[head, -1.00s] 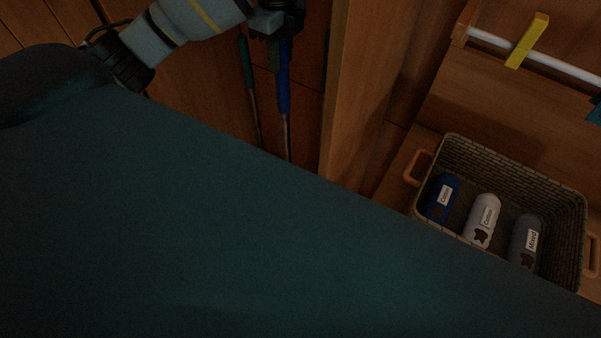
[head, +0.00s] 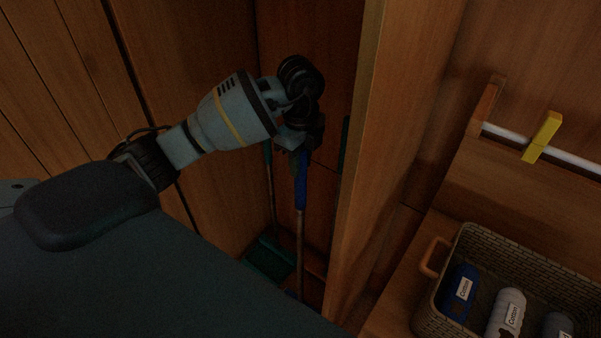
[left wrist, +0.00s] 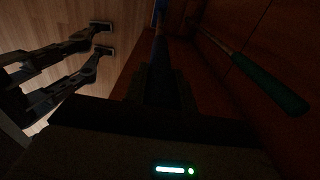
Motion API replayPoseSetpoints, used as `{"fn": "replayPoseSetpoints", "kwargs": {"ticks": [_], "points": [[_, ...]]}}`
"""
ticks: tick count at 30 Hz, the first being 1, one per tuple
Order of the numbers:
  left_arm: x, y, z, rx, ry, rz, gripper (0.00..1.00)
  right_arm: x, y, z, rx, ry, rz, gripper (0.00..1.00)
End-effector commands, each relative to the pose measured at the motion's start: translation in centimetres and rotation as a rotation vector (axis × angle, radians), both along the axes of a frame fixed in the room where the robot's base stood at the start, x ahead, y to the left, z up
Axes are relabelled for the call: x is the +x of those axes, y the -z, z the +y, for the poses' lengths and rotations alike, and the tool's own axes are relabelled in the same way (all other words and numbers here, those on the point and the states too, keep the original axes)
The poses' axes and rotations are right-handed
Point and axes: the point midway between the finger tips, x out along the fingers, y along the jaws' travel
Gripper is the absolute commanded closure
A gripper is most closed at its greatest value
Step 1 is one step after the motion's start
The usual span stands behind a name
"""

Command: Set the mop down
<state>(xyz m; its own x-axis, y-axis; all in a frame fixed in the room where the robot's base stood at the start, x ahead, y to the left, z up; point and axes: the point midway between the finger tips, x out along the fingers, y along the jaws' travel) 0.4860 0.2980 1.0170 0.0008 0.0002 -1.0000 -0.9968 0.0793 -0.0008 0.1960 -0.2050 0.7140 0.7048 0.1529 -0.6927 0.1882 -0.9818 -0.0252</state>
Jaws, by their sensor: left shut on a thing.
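The mop is upright in the narrow wooden closet, its blue grip (head: 300,190) and thin pole (head: 299,245) showing in the head view. My left gripper (head: 298,143) is shut on the top of the mop's handle. The mop's lower end is hidden behind my own body. In the left wrist view the handle (left wrist: 159,45) is a dark shaft running away from the gripper, bluish at the top edge.
A green-handled tool (head: 268,170) stands just left of the mop, with a green piece (head: 268,258) low in the closet. A wooden panel edge (head: 359,170) bounds the closet on the right.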

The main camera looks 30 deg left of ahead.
Motion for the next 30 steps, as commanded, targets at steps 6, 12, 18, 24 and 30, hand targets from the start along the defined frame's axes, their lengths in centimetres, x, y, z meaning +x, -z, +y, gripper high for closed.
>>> {"fn": "replayPoseSetpoints", "kwargs": {"ticks": [6, 12, 18, 24, 30], "points": [[0.0, 2.5, 0.0, 0.0, -0.001, 0.002, 1.0, 0.0, 0.0, 0.1, 0.003, 0.001, 0.002, 0.64], [0.0, 3.5, 0.0, 0.0, 0.0, -0.003, 1.0, -0.1, 0.1, 0.1, 0.003, 0.002, 0.003, 0.64], [0.0, 3.5, 0.0, 0.0, 0.0, -0.003, 1.0, 0.0, 0.1, 0.1, 0.003, 0.002, 0.002, 0.64], [0.0, 3.9, 0.0, 0.0, 0.0, -0.001, 0.63, 0.0, 0.1, 0.1, 0.004, 0.002, 0.001, 0.64], [0.0, 3.9, 0.0, 0.0, 0.0, 0.0, 0.52, 0.0, 0.1, 0.1, 0.002, 0.001, 0.003, 0.64]]}}
